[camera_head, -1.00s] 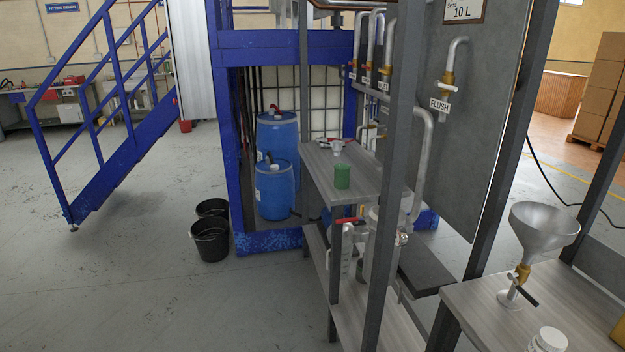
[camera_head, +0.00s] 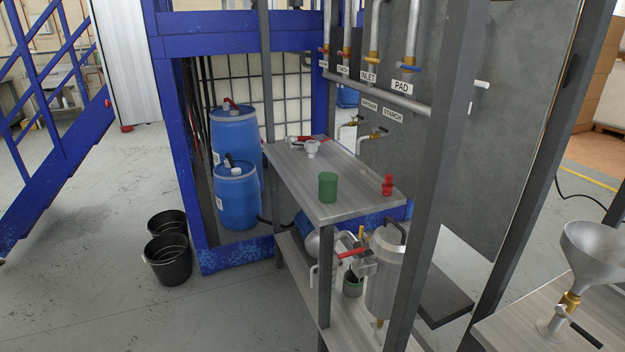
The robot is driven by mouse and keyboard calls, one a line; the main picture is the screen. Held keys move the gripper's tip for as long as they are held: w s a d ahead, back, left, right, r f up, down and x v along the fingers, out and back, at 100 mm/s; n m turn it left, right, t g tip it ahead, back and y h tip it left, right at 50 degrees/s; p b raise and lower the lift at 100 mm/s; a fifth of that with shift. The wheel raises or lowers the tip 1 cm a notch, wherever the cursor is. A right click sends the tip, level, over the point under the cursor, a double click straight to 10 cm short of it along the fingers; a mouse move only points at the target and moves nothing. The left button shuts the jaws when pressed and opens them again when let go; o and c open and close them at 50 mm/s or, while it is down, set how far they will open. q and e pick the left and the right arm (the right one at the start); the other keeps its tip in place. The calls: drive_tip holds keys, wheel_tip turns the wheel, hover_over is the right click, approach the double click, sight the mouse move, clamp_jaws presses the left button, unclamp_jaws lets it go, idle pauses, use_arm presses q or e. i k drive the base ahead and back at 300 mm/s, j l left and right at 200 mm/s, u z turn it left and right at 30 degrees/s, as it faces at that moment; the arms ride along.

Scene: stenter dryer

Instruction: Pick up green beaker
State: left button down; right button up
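The green beaker (camera_head: 328,187) stands upright on the grey top shelf (camera_head: 352,203) of a metal rack, close to the shelf's front left edge. It stands apart from the other items on that shelf. Neither of my grippers shows in the head view.
A red fitting (camera_head: 387,186) stands right of the beaker, and a white funnel-like piece (camera_head: 312,147) lies behind it. A grey upright post (camera_head: 440,170) rises right of the shelf. Blue drums (camera_head: 238,195) and black buckets (camera_head: 168,260) stand left; open floor lies in front.

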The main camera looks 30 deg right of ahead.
sight(327, 182)
drive_tip(key=i, duration=2.6)
drive_tip(key=i+z, duration=0.1)
drive_tip(key=i, duration=0.5)
drive_tip(key=i+j+z, duration=0.1)
drive_tip(key=i, duration=0.55)
drive_tip(key=z, duration=2.6)
drive_tip(key=j, duration=0.05)
